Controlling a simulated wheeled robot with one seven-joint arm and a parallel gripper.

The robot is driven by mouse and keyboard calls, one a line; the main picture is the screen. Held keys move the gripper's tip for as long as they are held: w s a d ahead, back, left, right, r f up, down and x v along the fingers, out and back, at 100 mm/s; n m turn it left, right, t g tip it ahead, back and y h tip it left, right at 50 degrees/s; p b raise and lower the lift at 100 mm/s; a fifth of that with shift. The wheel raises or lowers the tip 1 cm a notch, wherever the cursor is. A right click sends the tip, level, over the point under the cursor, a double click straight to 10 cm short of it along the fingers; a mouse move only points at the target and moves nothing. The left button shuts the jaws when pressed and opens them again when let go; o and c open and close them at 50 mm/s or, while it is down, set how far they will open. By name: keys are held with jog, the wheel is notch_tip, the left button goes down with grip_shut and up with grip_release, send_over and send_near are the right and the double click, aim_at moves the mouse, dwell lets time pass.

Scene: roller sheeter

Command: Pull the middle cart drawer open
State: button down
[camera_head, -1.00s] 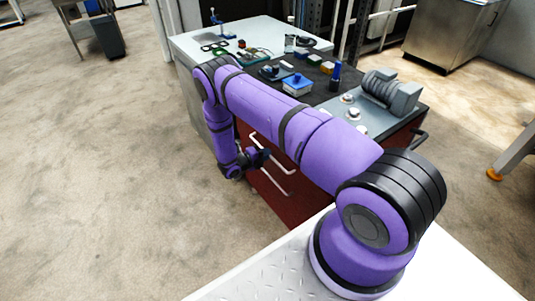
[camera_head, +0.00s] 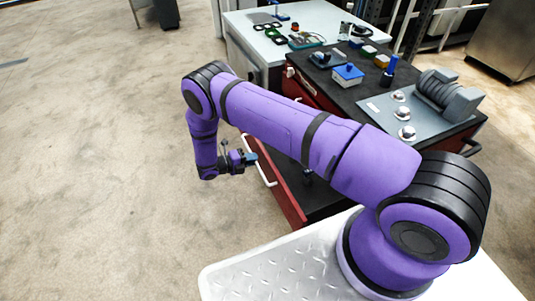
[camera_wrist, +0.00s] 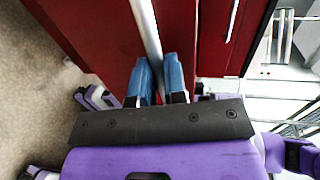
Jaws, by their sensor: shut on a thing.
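The red cart (camera_head: 312,90) stands right of centre in the head view, with a dark top. Its middle drawer (camera_head: 291,190) is pulled out from the cart body, and part of its dark inside shows. The drawer's silver bar handle (camera_head: 265,169) runs along its red front. My gripper (camera_head: 251,158) is at this handle. In the wrist view the handle (camera_wrist: 146,28) runs down between the two blue fingertips of my gripper (camera_wrist: 159,78), which are shut on it. My arm hides part of the drawer and the cart front.
A blue box (camera_head: 348,75), a roller device (camera_head: 448,96) and several small items stand on the cart top. A white-topped bench (camera_head: 250,30) adjoins at the back. The floor (camera_head: 100,170) left of my gripper is clear.

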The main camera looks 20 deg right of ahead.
jog(key=shift+s+a, duration=0.1)
jog(key=shift+a, duration=2.1)
jog(key=c, duration=1.2)
grip_release()
jog(key=shift+o, duration=0.2)
jog(key=shift+a, duration=0.1)
jog(key=a+r, duration=0.2)
jog(key=a, duration=0.8)
jog(key=shift+s+a, duration=0.2)
